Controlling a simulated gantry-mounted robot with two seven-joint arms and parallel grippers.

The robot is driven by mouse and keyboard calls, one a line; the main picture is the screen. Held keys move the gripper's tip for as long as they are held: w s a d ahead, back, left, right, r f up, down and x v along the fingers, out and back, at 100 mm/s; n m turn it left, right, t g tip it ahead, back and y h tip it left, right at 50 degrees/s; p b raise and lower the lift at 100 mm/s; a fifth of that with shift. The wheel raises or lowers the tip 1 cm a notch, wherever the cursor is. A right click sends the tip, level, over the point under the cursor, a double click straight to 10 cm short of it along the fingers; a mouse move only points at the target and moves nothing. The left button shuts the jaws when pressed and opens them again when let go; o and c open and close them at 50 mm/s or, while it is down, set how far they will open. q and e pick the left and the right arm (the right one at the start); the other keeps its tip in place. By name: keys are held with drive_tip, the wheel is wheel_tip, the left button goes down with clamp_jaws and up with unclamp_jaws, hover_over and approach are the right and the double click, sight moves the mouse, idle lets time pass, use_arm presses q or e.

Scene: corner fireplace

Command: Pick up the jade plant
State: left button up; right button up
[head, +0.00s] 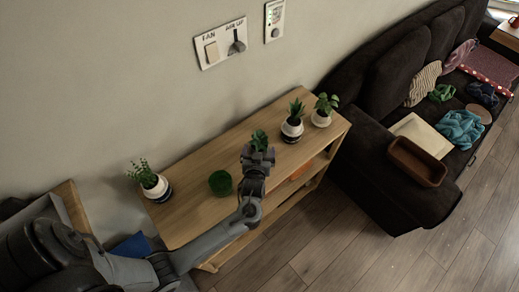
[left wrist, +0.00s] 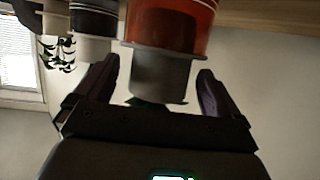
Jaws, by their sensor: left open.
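Several small potted plants stand on the wooden shelf; I cannot tell for certain which is the jade plant. One green plant (head: 259,140) shows just beyond my left gripper (head: 257,158), which hides its pot. In the left wrist view, which is upside down, an orange-red pot with a grey upper part (left wrist: 163,75) is between the open fingers of my left gripper (left wrist: 156,76). Gaps show beside both fingers, and the plant's leaves are mostly hidden. A spiky plant (head: 296,110) and a round-leaved plant (head: 325,101) stand farther right, in white-and-dark pots. My right gripper is not in view.
The wooden shelf (head: 188,226) stands against the wall. A dark sofa (head: 372,180) with a brown tray (head: 417,162) is at the right. Wooden floor lies in front.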

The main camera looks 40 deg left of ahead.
use_arm(q)
drive_tip(key=shift+x, duration=1.15)
drive_tip(key=shift+c, duration=0.5)
drive_tip(key=c, duration=0.7)
drive_tip(key=shift+r, duration=0.1)
